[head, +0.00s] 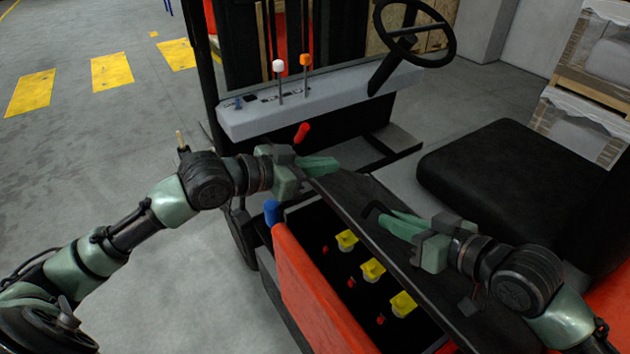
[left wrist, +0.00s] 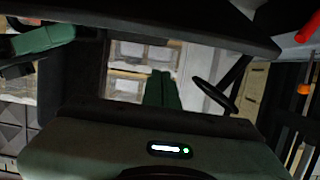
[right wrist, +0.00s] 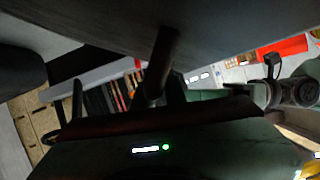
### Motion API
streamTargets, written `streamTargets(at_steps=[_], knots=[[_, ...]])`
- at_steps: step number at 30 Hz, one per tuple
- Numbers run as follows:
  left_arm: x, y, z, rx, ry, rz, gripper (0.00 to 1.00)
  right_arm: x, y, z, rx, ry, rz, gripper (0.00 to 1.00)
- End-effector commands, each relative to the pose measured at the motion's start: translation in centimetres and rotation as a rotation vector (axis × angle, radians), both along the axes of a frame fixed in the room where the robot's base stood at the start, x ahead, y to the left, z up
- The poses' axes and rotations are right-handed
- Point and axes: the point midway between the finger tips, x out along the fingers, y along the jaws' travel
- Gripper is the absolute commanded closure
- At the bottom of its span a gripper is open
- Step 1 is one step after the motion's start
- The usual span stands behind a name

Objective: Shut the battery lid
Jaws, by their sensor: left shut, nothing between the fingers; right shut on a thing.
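The battery lid (head: 347,196) is a long dark panel, raised and tilted over the open battery compartment (head: 330,285) of the forklift. Its underside shows as a grey surface in the right wrist view (right wrist: 235,32). A black handle (head: 371,208) stands out from the lid. My right gripper (head: 383,220) is shut on this handle; a bar runs from the lid to the fingers in the right wrist view. My left gripper (head: 335,164) is shut and empty at the lid's far end. I cannot tell whether it touches the lid.
Several yellow caps (head: 372,269) and small red parts sit inside the compartment, behind a red side panel (head: 310,300). The black seat (head: 510,170) is right of the lid. The lever console (head: 320,98) and steering wheel (head: 413,30) are beyond. Floor is clear at left.

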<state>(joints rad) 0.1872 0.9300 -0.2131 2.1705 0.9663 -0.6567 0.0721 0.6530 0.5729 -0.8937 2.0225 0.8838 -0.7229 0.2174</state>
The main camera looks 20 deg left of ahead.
Motion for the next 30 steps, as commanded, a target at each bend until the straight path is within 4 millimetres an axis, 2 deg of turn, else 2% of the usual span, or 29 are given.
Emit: streamTargets(at_steps=[1,3,12,26,30], knots=[[0.5,-0.5,0.1,-0.004,-0.002,-0.003,1.0,0.3,0.0,0.6,0.009,-0.013,-0.004,1.0],[-0.2,0.0,-1.0,0.003,0.004,-0.001,1.0,0.3,0.0,0.6,0.009,-0.013,-0.004,1.0],[-1.5,0.9,-3.0,0.002,0.002,0.0,1.0,0.3,0.0,0.6,0.009,-0.013,-0.004,1.0],[-1.7,1.1,-3.3,0.001,-0.001,0.0,1.0,0.2,0.0,0.6,0.009,-0.011,-0.003,1.0],[-2.3,1.5,-4.3,0.003,0.005,0.0,1.0,0.2,0.0,0.6,0.009,-0.011,-0.003,1.0]])
